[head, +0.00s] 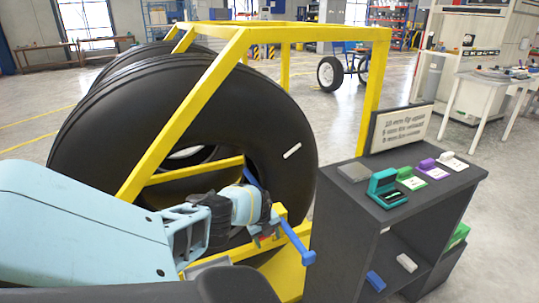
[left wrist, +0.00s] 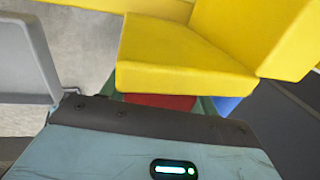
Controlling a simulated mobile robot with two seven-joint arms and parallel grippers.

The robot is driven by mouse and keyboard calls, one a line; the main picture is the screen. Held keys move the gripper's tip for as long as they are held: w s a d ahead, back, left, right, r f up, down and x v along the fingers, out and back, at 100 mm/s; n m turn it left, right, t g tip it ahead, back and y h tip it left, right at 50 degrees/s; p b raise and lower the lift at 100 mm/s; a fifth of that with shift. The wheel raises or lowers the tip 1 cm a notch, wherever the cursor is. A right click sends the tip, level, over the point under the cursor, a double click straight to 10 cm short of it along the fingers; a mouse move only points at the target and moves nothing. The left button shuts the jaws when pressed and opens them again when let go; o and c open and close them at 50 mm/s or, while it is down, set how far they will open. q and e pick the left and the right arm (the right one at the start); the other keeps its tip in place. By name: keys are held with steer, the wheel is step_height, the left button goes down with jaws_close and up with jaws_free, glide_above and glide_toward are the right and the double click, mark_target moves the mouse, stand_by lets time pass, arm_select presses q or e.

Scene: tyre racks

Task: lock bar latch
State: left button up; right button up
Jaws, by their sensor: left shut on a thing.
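The bar latch has a blue rod and handle (head: 295,244) at the front of a yellow tyre rack (head: 383,75), running slantwise from the tyre's middle down toward the dark cabinet. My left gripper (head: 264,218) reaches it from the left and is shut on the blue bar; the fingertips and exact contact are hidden. A small red part shows just under the gripper. In the left wrist view, a yellow rack piece (left wrist: 185,75) covers most of the grip area, with red (left wrist: 160,101) and blue (left wrist: 226,105) bits below it. My right gripper is not in view.
A large black tyre (head: 285,135) stands in the rack close behind my left arm. A dark cabinet (head: 345,230) stands close right of the handle, with small coloured boxes and a sign (head: 402,127) on top. Open floor lies beyond the rack.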

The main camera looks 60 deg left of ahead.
arm_select(q)
steer(key=shift+s+d+f+g+b, duration=0.1)
steer(key=shift+d+g+b, duration=0.05)
steer(key=shift+g+b, duration=0.45)
steer(key=shift+s+d+f+g+b, duration=0.1)
steer(key=shift+g+b, duration=0.4)
steer(key=shift+b, duration=0.05)
steer(key=o, duration=1.1)
steer(key=shift+o, duration=1.4)
steer(key=shift+a+r, duration=0.15)
steer(key=shift+r, duration=0.1)
